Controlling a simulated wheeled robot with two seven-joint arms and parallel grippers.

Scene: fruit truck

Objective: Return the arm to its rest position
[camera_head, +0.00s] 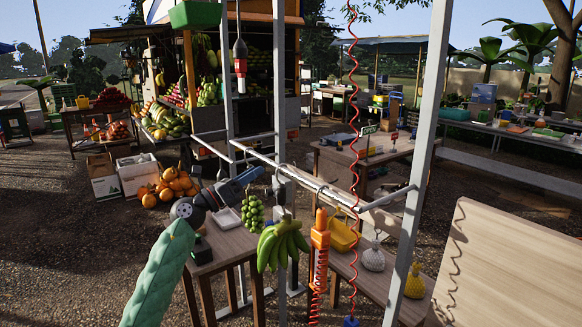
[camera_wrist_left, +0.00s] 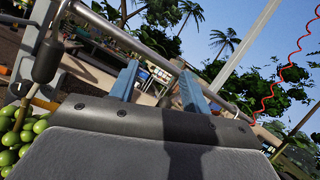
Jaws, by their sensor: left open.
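My left gripper (camera_head: 256,174) is beside the metal rail, just above a hanging bunch of round green fruit (camera_head: 253,213). In the left wrist view its two blue fingers (camera_wrist_left: 160,84) stand apart with nothing between them. The round green fruit (camera_wrist_left: 12,138) shows at the left edge of that view, beside the gripper. The metal rail (camera_wrist_left: 130,42) crosses behind the fingers; I cannot tell whether they touch it. My right gripper is not in view.
Green bananas (camera_head: 283,245) and an orange hanging tool (camera_head: 320,250) hang from the frame. An upright post (camera_head: 415,160) and a red coiled cord (camera_head: 354,120) stand to the right. A wooden table (camera_head: 228,246) is below the gripper. A bare board (camera_head: 510,265) is at lower right.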

